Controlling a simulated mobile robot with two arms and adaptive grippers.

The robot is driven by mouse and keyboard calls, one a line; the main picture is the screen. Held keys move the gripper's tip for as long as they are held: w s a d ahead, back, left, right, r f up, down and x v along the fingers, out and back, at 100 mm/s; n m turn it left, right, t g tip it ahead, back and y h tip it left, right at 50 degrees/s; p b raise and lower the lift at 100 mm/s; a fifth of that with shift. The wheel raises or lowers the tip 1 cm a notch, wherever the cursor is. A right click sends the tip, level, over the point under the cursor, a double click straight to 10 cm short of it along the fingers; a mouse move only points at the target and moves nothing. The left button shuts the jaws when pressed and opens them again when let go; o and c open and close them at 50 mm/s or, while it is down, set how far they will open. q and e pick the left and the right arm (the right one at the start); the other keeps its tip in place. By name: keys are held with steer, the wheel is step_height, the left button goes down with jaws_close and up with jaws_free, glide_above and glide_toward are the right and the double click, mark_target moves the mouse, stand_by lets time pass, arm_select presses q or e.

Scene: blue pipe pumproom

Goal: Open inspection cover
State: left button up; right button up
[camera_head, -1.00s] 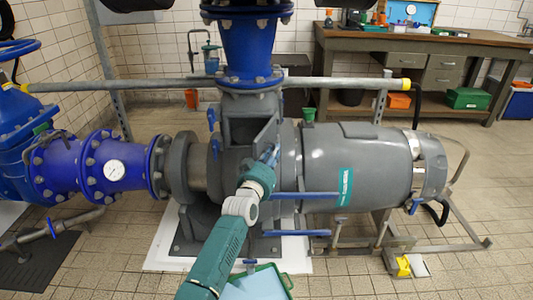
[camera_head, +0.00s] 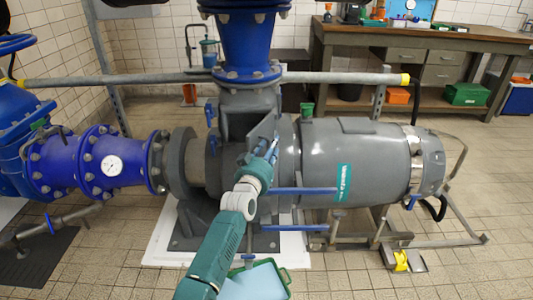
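The grey pump (camera_head: 355,165) lies across the middle of the head view. A flat grey plate (camera_head: 262,130), which looks like the inspection cover, stands tilted on the pump housing below the blue vertical pipe. My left arm rises from the bottom of the picture to the front of the housing. My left gripper (camera_head: 270,149) is at the lower right edge of this plate. Its fingers are small and partly hidden by the wrist, so I cannot tell whether they grip the plate. Two blue bars (camera_head: 305,191) project to the right of my wrist. My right gripper is not in view.
A blue flanged pipe with a gauge (camera_head: 111,165) joins the pump at the left. A horizontal rail (camera_head: 345,78) runs behind the pump. A green-rimmed tray (camera_head: 287,276) is low in front. A workbench (camera_head: 430,42) stands at the back right.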

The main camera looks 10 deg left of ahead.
arm_select(q)
steer(key=s+a, duration=0.2)
steer(key=s, duration=0.9)
steer(key=shift+s, duration=0.25)
